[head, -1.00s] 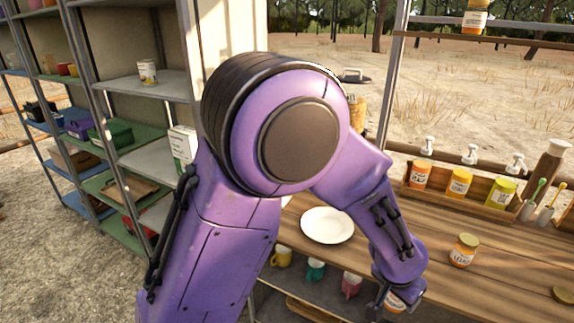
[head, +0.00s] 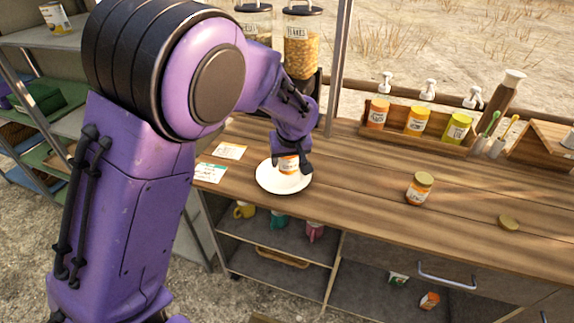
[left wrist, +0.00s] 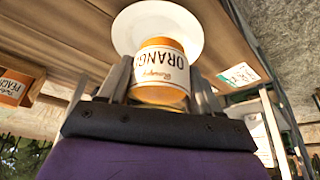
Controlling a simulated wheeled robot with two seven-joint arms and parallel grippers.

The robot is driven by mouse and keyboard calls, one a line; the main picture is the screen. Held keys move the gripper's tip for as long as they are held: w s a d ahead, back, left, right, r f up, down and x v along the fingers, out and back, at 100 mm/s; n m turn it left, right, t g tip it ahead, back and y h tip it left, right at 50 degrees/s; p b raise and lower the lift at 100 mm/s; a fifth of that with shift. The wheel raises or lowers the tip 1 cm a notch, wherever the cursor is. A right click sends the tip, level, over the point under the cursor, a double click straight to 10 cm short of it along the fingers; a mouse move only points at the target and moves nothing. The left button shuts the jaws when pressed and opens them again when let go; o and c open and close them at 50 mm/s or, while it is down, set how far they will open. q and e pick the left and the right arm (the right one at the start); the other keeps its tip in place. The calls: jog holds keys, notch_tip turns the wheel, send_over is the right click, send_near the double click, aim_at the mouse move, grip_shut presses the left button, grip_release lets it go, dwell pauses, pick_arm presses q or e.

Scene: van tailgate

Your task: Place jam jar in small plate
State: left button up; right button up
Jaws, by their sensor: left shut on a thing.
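The jam jar (head: 288,165), orange with a white label, is in my left gripper (head: 290,165) over the small plate (head: 272,186). In the left wrist view the jar (left wrist: 163,68) sits between the two fingers (left wrist: 160,85), its label reading "ORANGE". The white round plate (left wrist: 150,15) shows right beyond the jar. I cannot tell whether the jar's base touches the plate. My right gripper is not in view.
Two cards (head: 210,172) lie left of the plate. Cereal dispensers (head: 301,42) and a rack of bottles (head: 417,122) stand along the back.

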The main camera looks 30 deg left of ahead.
pick_arm(q)
jog(key=w+a+f, duration=0.1)
jog(key=f, duration=0.1)
jog(key=w+a+f+p, duration=0.1)
jog(key=w+a+f, duration=0.3)
jog(key=shift+w+f, duration=0.2)
jog(key=shift+f, duration=0.1)
notch_tip(320, 180, down, 2)
jog(key=shift+f+p, duration=0.25)
jog(key=shift+p, duration=0.65)
jog(key=shift+f, duration=0.45)
jog(key=shift+f, duration=0.15)
jog(key=o, duration=1.3)
